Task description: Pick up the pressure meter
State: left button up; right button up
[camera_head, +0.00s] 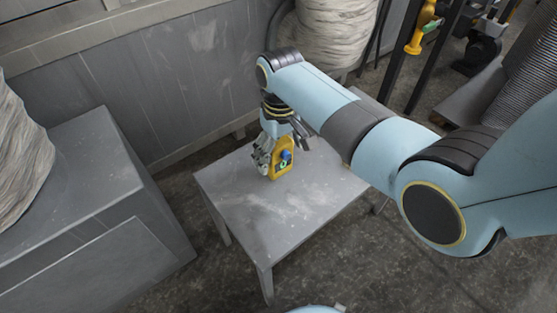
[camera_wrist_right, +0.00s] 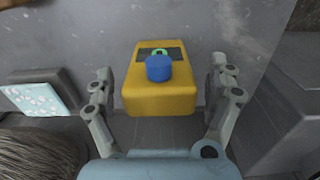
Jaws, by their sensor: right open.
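The pressure meter (camera_head: 281,159) is a yellow, box-like device with a blue knob and a small green part. It stands on a small grey table (camera_head: 290,215) in the head view. My right gripper (camera_head: 266,160) is down at the meter, partly in front of it. In the right wrist view, the meter (camera_wrist_right: 160,88) lies between the two spread fingers of my right gripper (camera_wrist_right: 163,90). Gaps show on both sides, so the fingers look apart from it. My left gripper is in neither view.
A grey metal cabinet (camera_head: 90,220) with a pale wrapped bundle (camera_head: 20,155) stands at the left. A grey panel wall (camera_head: 170,85) runs behind the table. Another pale bundle (camera_head: 335,30) stands behind my right arm. A yellow tool (camera_head: 422,30) hangs at the upper right. The table's front is clear.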

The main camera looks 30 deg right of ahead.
notch_tip(320, 180, down, 2)
jog(key=shift+f, duration=0.15)
jog(key=c, duration=1.2)
jog(key=shift+c, duration=0.2)
jog(key=shift+r, duration=0.3)
